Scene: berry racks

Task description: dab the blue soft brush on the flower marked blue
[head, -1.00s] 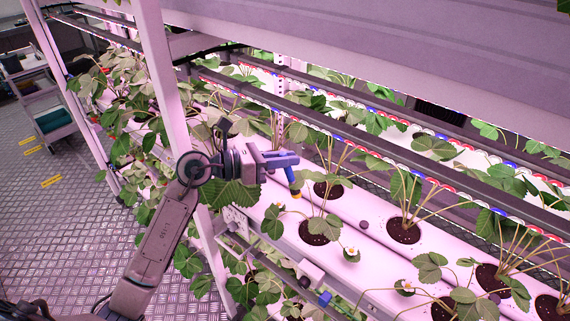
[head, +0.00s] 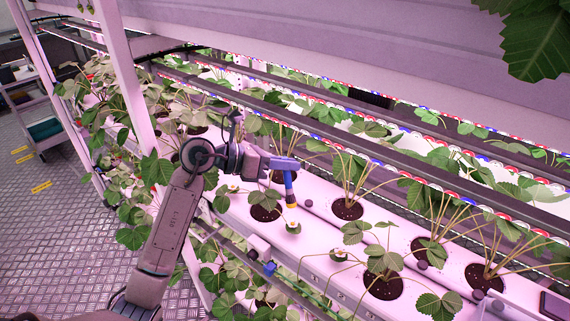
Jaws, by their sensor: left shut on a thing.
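My left gripper (head: 288,165) is shut on the blue soft brush (head: 289,186), which hangs with its yellow-banded, dark tip pointing down. Just below the tip is a small white flower (head: 293,227) with a yellow middle, at the front of the white gutter. A small gap seems to lie between tip and flower. A second white flower (head: 338,255) is further right. A blue piece (head: 269,268) on a pale block sits at the gutter's front edge, below left of the first flower. I cannot make out a blue mark on either flower itself. My right gripper is not in view.
Strawberry plants stand in holes along the white gutter (head: 320,222). Dark light bars (head: 330,133) run above and behind them. A white rack post (head: 127,80) stands left of my arm. A trolley (head: 38,115) stands far left on the metal floor.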

